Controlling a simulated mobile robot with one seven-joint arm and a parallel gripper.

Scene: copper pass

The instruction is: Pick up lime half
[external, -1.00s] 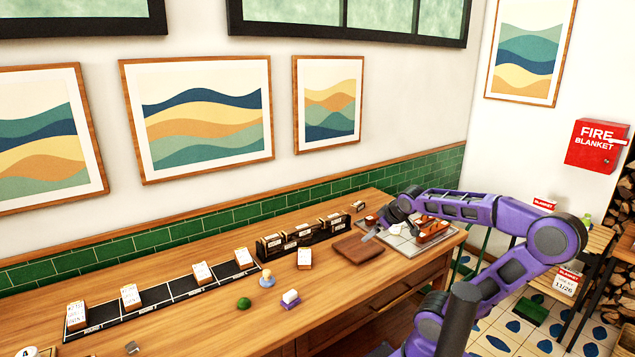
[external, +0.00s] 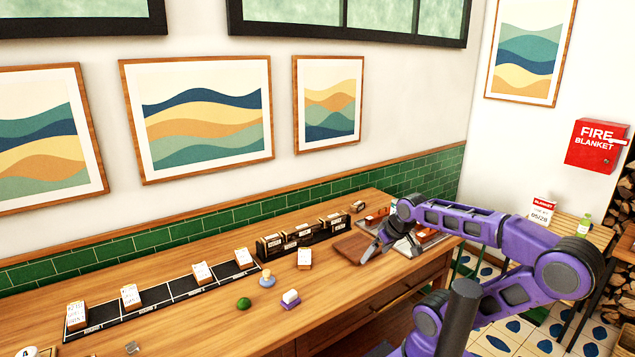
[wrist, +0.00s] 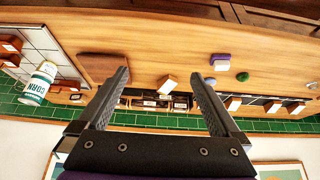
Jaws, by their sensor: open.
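The lime half (external: 243,303) is a small dark green dome on the wooden counter, near its front edge. It shows in the wrist view (wrist: 242,76) to the right of the fingers, with nothing around it touching. My gripper (external: 376,252) is well to the right of the lime half in the external view, over the counter by the brown board.
A purple block with a white top (external: 290,299) and a pale round-topped piece (external: 267,279) stand near the lime half. A small labelled block (external: 304,259), a black rack (external: 300,237) and a brown board (external: 352,248) are nearby. The counter left of the lime half (external: 185,315) is clear.

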